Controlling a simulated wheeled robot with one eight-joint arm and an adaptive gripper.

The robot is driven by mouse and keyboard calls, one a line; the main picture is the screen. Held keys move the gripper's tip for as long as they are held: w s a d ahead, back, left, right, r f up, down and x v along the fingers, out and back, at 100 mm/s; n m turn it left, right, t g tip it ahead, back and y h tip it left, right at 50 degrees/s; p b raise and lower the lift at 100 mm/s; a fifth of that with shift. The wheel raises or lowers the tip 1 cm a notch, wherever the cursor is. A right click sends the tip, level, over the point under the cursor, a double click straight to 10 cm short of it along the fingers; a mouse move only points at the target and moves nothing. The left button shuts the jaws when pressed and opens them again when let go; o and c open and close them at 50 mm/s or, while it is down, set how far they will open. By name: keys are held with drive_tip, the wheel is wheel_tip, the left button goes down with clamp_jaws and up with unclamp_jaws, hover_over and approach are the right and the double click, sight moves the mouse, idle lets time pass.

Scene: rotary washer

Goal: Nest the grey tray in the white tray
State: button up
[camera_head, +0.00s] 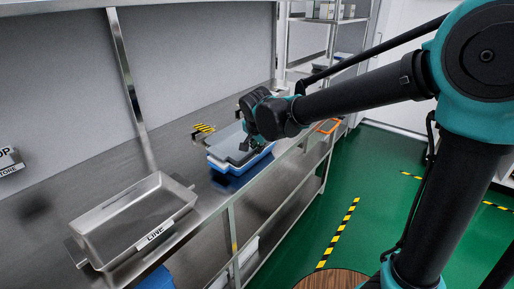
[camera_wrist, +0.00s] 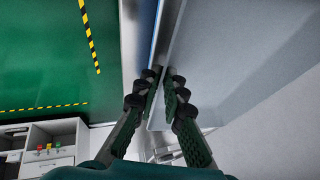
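The grey tray (camera_head: 230,140) is over the middle of the steel counter, at the far end of my arm. A pale, blue-tinted tray (camera_head: 228,165), which looks like the white tray, shows just below it; I cannot tell whether the two touch. My gripper (camera_head: 247,146) is at the grey tray's right side. In the wrist view its fingertips (camera_wrist: 161,74) are close together on either side of the thin rim of the grey tray (camera_wrist: 225,50). A pale strip runs beside that rim. The grey tray's far side is partly hidden by my wrist.
An empty steel tray (camera_head: 135,217) with a label stands on the counter (camera_head: 45,225) at the left. A black-and-yellow striped piece (camera_head: 203,128) is behind the trays. An orange-edged item (camera_head: 328,126) lies further right. The counter between the two tray spots is clear.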

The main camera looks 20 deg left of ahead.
drive_tip(key=o, duration=0.3)
drive_tip(key=shift+o, duration=0.2)
